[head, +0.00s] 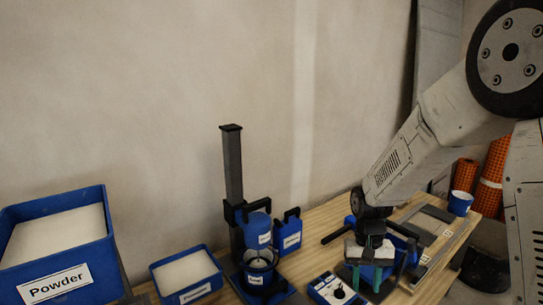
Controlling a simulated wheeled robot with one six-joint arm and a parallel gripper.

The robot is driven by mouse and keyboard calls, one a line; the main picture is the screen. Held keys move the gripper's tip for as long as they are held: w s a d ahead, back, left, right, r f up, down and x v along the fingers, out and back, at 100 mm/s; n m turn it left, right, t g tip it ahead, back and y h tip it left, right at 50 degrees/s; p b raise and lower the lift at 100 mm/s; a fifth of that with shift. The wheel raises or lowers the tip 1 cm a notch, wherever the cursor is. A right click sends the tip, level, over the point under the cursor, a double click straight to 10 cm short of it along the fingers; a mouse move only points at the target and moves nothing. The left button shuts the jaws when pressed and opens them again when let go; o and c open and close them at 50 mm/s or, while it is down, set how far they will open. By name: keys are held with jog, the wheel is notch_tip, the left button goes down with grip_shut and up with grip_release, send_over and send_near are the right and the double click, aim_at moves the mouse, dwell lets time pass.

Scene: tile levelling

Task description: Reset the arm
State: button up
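My arm comes in from the right and reaches down over the wooden bench (326,217). My gripper (366,281) points down at its end, above the right part of the bench. Its two greenish fingers show a little apart, with something blue behind or between them. I cannot tell whether it holds anything. Its fingertips are small and partly hidden.
Left of my gripper are a blue box with a dial (335,290), a mixing stand (233,165) with blue containers, and a white-filled tray (186,272). A large Powder bin (55,245) stands far left. A blue cup (459,203) and orange rolls (492,175) are right.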

jog(key=s+d+r+n+t, duration=0.1)
jog(key=s+r+t, duration=0.1)
jog(key=s+r, duration=0.8)
jog(key=s+d+r+t, duration=0.1)
jog(key=s+r+t, duration=0.1)
jog(key=s+r, duration=0.9)
jog(key=s, duration=0.3)
jog(key=shift+s+d+r+n, duration=0.15)
jog(key=shift+s+d+n, duration=0.2)
jog(key=shift+d+n, duration=0.05)
